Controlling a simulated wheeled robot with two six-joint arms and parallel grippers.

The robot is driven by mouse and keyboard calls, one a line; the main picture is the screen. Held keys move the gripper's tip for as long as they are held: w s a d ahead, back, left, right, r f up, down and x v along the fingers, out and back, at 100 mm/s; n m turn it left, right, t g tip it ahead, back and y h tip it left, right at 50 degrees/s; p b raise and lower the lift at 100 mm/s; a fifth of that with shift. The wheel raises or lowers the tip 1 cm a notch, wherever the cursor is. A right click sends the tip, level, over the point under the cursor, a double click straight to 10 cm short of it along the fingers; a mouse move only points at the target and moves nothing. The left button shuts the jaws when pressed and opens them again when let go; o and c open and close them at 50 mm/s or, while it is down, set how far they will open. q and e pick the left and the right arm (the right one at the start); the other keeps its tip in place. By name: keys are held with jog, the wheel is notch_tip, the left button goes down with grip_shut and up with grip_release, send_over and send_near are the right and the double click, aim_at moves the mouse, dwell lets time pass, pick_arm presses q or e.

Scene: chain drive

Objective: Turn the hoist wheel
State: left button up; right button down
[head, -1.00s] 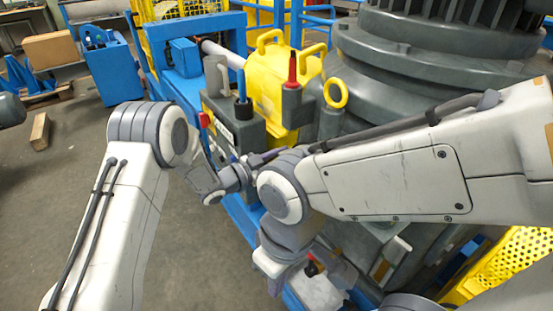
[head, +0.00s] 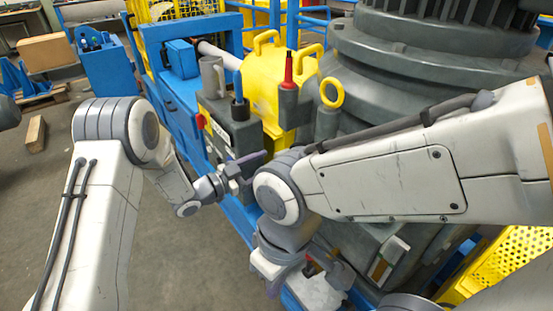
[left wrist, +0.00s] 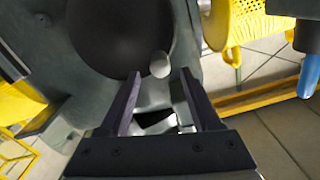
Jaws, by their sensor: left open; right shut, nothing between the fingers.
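I cannot pick out the hoist wheel for certain. In the left wrist view a dark round face (left wrist: 118,38) with a pale round knob (left wrist: 160,65) at its lower right lies beyond my left gripper. I cannot tell whether this is the wheel. My left gripper (left wrist: 160,85) is open, its two fingers apart, with the knob showing between the tips. In the head view my left gripper (head: 250,161) is beside the grey machine block, partly hidden by my right arm. My right gripper (head: 285,276) points down at the lower middle, shut and empty, its fingers poorly seen.
A grey block (head: 232,128) carries a grey mug (head: 212,76) and a blue-handled tool (head: 239,86). A large grey machine (head: 420,75) fills the right. Open floor lies left.

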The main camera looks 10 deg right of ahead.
pick_arm(q)
jog(key=shift+v, duration=2.35)
jog(key=s+a+r+n+g+y, duration=0.1)
jog(key=s+a+n+g+y, duration=0.3)
jog(key=s, duration=0.7)
jog(key=s+a+r+n+g+y, duration=0.1)
jog(key=s+a+r+n+y, duration=0.1)
jog(key=s+y, duration=0.65)
jog(key=s+a+r+n+g+y, duration=0.1)
jog(key=s+a+n+g+y, duration=0.15)
jog(key=s, duration=1.05)
notch_tip(320, 180, up, 13)
jog(key=p, duration=1.2)
jog(key=shift+s+f, duration=0.15)
jog(key=shift+f, duration=0.1)
jog(key=shift+n, duration=0.25)
